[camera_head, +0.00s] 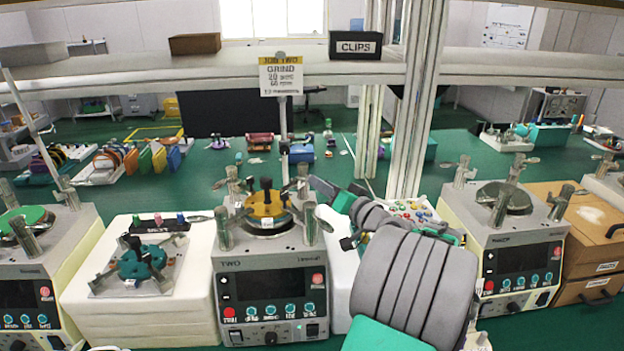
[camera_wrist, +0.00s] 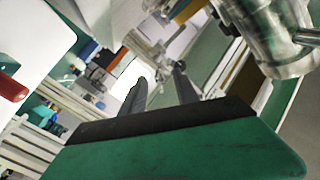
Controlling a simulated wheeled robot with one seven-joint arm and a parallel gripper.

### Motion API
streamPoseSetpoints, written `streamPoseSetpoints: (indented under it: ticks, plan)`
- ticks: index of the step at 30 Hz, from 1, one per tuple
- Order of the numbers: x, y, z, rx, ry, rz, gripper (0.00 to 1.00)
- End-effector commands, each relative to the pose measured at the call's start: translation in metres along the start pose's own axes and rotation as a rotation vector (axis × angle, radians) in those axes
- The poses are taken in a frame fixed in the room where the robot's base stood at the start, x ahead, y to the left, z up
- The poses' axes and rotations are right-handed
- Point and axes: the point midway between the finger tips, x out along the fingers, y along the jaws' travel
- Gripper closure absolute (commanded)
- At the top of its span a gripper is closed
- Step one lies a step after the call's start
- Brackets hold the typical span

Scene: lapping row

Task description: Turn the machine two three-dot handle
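Machine two (camera_head: 232,264) stands in the middle of the head view, with "TWO" on its front and a gold disc (camera_head: 267,204) on top. Several metal cylinder handles stand around the disc, including a front left one (camera_head: 223,230) and a front right one (camera_head: 310,226). Dot marks on them are too small to read, so I cannot tell which has three. My gripper (camera_head: 316,184) is at the machine's back right, beside the disc. In the wrist view its two fingers (camera_wrist: 160,88) are apart with nothing visible between them. A metal cylinder (camera_wrist: 268,38) shows close by at upper right.
A white block (camera_head: 140,310) with a teal fixture (camera_head: 141,262) stands left of machine two. Similar machines stand at far left (camera_head: 28,270) and right (camera_head: 510,240).

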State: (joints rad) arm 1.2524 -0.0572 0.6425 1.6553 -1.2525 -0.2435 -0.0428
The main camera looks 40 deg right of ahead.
Motion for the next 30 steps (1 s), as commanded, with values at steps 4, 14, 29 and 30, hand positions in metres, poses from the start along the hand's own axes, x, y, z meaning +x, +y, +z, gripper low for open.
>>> streamPoseSetpoints:
  ticks: [4,14,29,30]
  plan:
    - [0.027,-0.002,-0.001,0.002,-0.002,-0.002,0.63]
    - [0.040,-0.001,0.001,0.001,-0.002,-0.002,0.63]
    - [0.041,-0.002,0.002,0.001,-0.002,-0.003,1.00]
    - [0.041,-0.002,0.002,0.001,-0.002,-0.003,1.00]
